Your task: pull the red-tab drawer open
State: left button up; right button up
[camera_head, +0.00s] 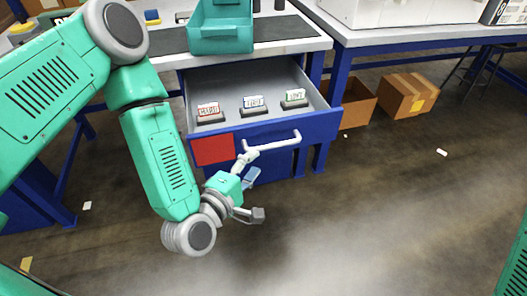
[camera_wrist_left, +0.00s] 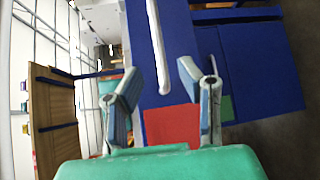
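The blue drawer (camera_head: 262,141) is pulled out from under the bench. A red tab (camera_head: 213,149) is on the left of its front, also seen in the left wrist view (camera_wrist_left: 172,126). A white bar handle (camera_head: 272,146) runs along the front to the right of the tab. My left gripper (camera_head: 254,196) is just below and in front of the handle's left end. In the left wrist view its fingers (camera_wrist_left: 158,72) are spread, with the white handle (camera_wrist_left: 156,40) showing between them, apparently without contact. My right gripper is out of view.
Inside the drawer are several small labelled blocks on dark bases (camera_head: 253,104). A teal bin (camera_head: 220,28) stands on the bench above. Cardboard boxes (camera_head: 404,95) sit on the floor to the right. The floor in front of the drawer is mostly clear.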

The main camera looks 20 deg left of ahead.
pick_arm(q)
jog(key=shift+v, duration=1.35)
jog(key=s+a+f+m+g+p, duration=0.1)
jog(key=s+f+m+g+p, duration=0.3)
jog(key=s+f+m+g, duration=0.6)
jog(key=s+a+m+g+y+p, duration=0.2)
jog(key=s+a+m+g, duration=0.3)
jog(key=s+a+m, duration=0.3)
jog(key=s+a+y, duration=0.1)
jog(key=s+a, duration=0.1)
jog(key=s, duration=0.1)
